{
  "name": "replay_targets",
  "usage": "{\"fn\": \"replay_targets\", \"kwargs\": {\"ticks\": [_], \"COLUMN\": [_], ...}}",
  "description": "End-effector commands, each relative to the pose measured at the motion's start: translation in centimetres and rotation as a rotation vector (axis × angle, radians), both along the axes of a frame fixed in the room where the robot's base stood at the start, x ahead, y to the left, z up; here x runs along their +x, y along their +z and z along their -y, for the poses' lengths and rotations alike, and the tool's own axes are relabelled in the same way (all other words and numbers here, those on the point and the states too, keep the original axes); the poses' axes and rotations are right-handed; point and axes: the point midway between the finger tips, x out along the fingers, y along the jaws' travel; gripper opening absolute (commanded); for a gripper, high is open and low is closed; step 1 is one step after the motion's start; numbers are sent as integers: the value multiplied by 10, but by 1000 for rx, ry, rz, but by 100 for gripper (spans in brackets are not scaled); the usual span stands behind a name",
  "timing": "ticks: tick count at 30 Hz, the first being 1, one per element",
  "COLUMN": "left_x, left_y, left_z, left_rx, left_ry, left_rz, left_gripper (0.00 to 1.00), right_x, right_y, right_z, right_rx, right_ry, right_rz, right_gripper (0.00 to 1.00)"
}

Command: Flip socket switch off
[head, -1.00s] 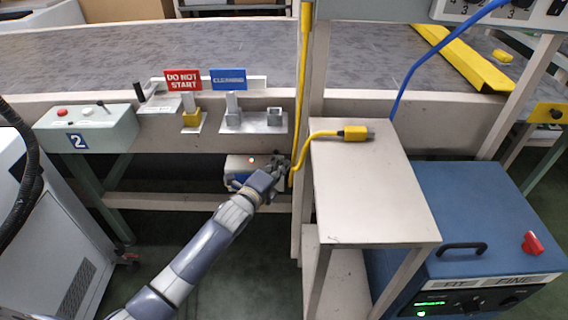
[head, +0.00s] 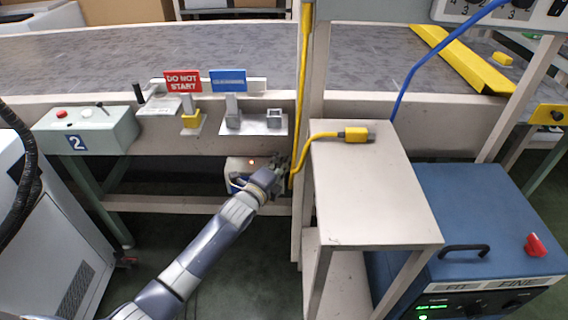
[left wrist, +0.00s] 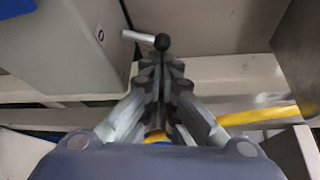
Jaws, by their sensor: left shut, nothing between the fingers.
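The pale socket box (head: 238,163) with a small lit red light sits low on the conveyor frame in the head view, partly hidden by my left arm. In the left wrist view the box (left wrist: 65,60) is at the left and bears a "0" mark. Its switch lever (left wrist: 138,37), a silver rod with a black ball end, sticks out to the right from beside that mark. My left gripper (head: 281,165) is at the right side of the box. In the left wrist view its fingers (left wrist: 160,72) are shut and empty, with the tips just below the ball; contact is unclear.
A yellow cable (head: 299,120) runs down the post just right of my gripper, and its yellow plug (head: 356,134) lies on the small table (head: 375,190). Red and blue signs (head: 228,80) stand above the box. A blue machine (head: 480,215) is at the right.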

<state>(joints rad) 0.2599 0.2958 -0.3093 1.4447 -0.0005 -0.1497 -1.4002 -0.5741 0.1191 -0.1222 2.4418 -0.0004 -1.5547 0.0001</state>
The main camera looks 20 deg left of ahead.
Motion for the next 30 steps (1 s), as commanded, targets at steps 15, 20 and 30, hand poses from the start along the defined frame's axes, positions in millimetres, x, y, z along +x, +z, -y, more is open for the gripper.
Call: {"fn": "replay_targets", "kwargs": {"ticks": [15,20,30], "left_x": [-1,-1,-3], "left_y": [2,3,7], "left_z": [-3,-4,-11], "left_rx": [-81,-114,-289], "left_ry": [0,0,2], "left_rz": [23,33,82], "left_gripper": [0,0,0], "right_x": [-3,-3,-3], "right_y": [10,9,-2], "right_z": [0,0,1], "right_rx": [2,2,0], "right_ry": [-1,-1,0], "right_rz": [8,8,5], "right_gripper": [40,40,40]}}
